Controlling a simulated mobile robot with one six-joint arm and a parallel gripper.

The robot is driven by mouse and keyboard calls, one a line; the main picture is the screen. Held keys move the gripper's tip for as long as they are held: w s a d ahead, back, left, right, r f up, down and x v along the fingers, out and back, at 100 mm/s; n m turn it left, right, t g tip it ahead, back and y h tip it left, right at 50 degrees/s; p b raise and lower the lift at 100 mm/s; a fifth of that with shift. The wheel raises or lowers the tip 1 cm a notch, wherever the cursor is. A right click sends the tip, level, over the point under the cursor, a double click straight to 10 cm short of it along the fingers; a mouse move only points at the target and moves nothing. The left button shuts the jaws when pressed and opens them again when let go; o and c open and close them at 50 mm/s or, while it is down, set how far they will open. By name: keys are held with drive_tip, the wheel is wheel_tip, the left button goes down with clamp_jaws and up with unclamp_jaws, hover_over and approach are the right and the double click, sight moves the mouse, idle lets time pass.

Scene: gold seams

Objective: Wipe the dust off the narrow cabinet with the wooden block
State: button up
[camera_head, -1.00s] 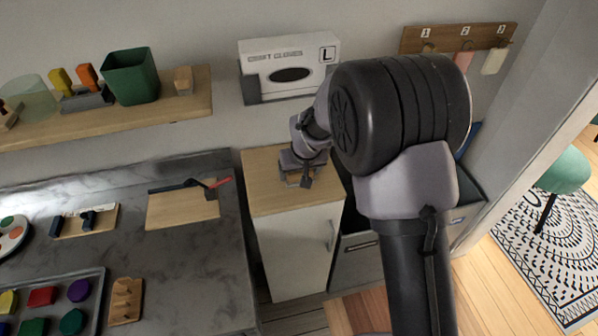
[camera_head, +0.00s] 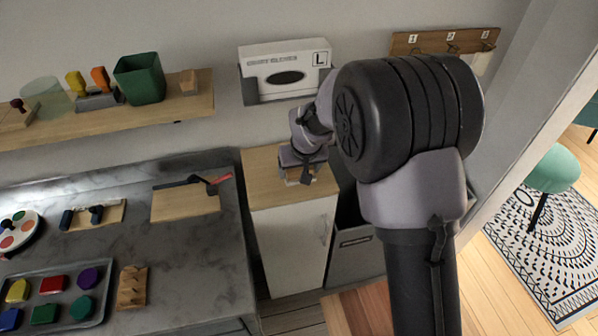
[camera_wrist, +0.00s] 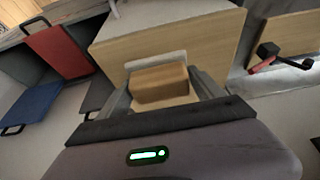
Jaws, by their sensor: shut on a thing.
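The narrow cabinet (camera_head: 292,252) has a white front and a pale wooden top (camera_head: 262,180). It stands against the wall at the middle of the head view, and its wooden top also shows in the wrist view (camera_wrist: 210,48). My gripper (camera_head: 298,178) is low at the cabinet top, towards its right side. In the wrist view my gripper (camera_wrist: 163,84) is shut on the wooden block (camera_wrist: 160,85), with a finger on either side. The block is at the wooden top; I cannot tell whether it touches. I cannot make out dust on the visible top.
A glove box (camera_head: 285,72) is on the wall above the cabinet. A grey bin (camera_head: 357,255) stands right of it. A dark counter (camera_head: 205,265) with a board (camera_head: 185,204) and tray (camera_head: 98,318) adjoins on the left. A shelf (camera_head: 190,106) holds a green pot (camera_head: 139,80).

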drive_tip(key=shift+r+p, duration=0.95)
drive_tip(key=shift+r, duration=0.75)
